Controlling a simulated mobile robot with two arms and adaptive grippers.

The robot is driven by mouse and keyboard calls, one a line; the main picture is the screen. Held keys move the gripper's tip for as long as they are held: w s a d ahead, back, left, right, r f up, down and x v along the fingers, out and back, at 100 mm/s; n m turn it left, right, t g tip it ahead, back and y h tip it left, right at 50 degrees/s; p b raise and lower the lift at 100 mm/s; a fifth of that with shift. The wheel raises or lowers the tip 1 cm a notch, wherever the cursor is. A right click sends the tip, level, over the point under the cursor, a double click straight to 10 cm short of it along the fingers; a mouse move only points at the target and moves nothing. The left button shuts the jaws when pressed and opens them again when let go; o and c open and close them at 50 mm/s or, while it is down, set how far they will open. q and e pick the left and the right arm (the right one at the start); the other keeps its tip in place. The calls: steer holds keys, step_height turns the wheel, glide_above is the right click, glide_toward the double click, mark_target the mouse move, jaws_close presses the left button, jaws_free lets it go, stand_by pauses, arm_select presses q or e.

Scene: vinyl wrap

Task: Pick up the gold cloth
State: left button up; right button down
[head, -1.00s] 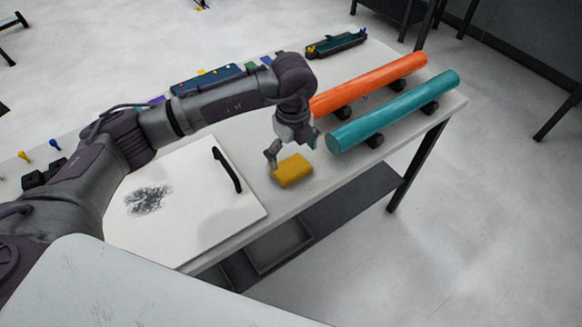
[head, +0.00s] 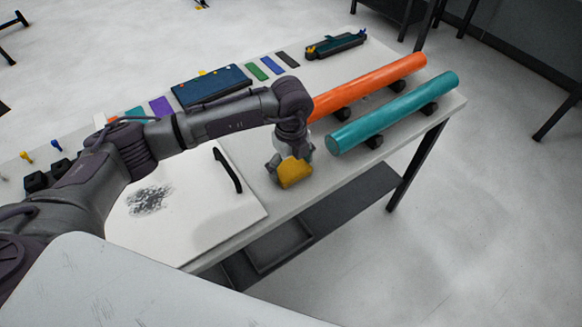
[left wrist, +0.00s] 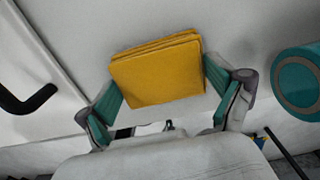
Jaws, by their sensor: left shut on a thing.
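The gold cloth (head: 295,174) is a folded yellow-gold block near the front edge of the table. My left gripper (head: 290,165) is shut on it, with a finger on either side. In the left wrist view the cloth (left wrist: 158,72) sits between the teal-padded fingers of the left gripper (left wrist: 160,85), which press on its sides. I cannot tell whether the cloth is touching the table or just above it. My right gripper does not show.
A white panel (head: 205,215) with a black handle (head: 228,170) and a dark smudge lies left of the cloth. An orange roll (head: 370,84) and a teal roll (head: 395,112) rest on black supports to the right. A blue case (head: 212,86) and colour strips lie behind my arm.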

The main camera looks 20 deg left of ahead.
mark_target(291, 167)
arm_select(q)
steer(key=shift+r, duration=0.65)
step_height(291, 167, up, 2)
steer(key=shift+r+b, duration=0.25)
steer(key=shift+b, duration=0.1)
steer(key=s+d+r, duration=0.2)
steer(key=d+r, duration=0.1)
steer(key=d, duration=0.2)
steer(key=s+d+r+b, duration=0.1)
steer(key=s+d+r, duration=0.1)
steer(key=d+r, duration=0.2)
steer(key=shift+s+d+r, duration=0.15)
steer(key=shift+s+d, duration=0.2)
steer(key=shift+d, duration=0.5)
